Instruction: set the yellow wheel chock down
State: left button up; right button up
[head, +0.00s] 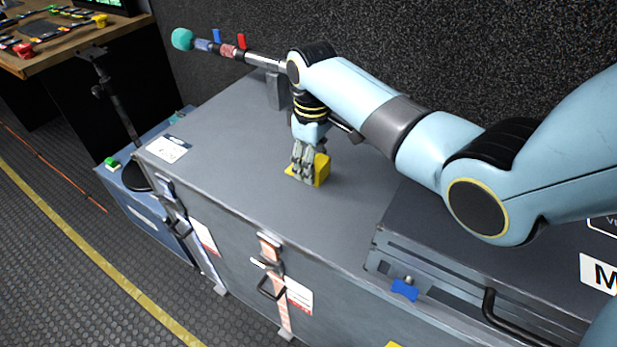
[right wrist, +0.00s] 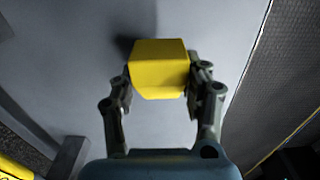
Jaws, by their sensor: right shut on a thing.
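The yellow wheel chock (head: 322,170) is at the top of the grey flight case (head: 235,125), near the middle of its lid. My right gripper (head: 307,173) points down at the chock and is shut on it. In the right wrist view the chock (right wrist: 159,69) sits between the two fingers of my right gripper (right wrist: 160,85), above the grey lid. A dark shadow shows beside it. I cannot tell whether its underside touches the lid. My left gripper is not in view.
A microphone boom with a teal tip (head: 182,39) lies behind. A white label (head: 167,149) marks the lid's left end. The lid left of the chock is clear.

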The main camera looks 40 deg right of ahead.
jog(key=shift+w+a+f, duration=0.1)
jog(key=shift+w+f, duration=0.1)
notch_tip(320, 180, down, 4)
jog(key=shift+r+b, duration=0.1)
jog(key=shift+b, duration=0.2)
jog(key=o, duration=1.2)
notch_tip(320, 180, up, 12)
jog(key=shift+r+p, duration=0.1)
jog(key=shift+p, duration=0.85)
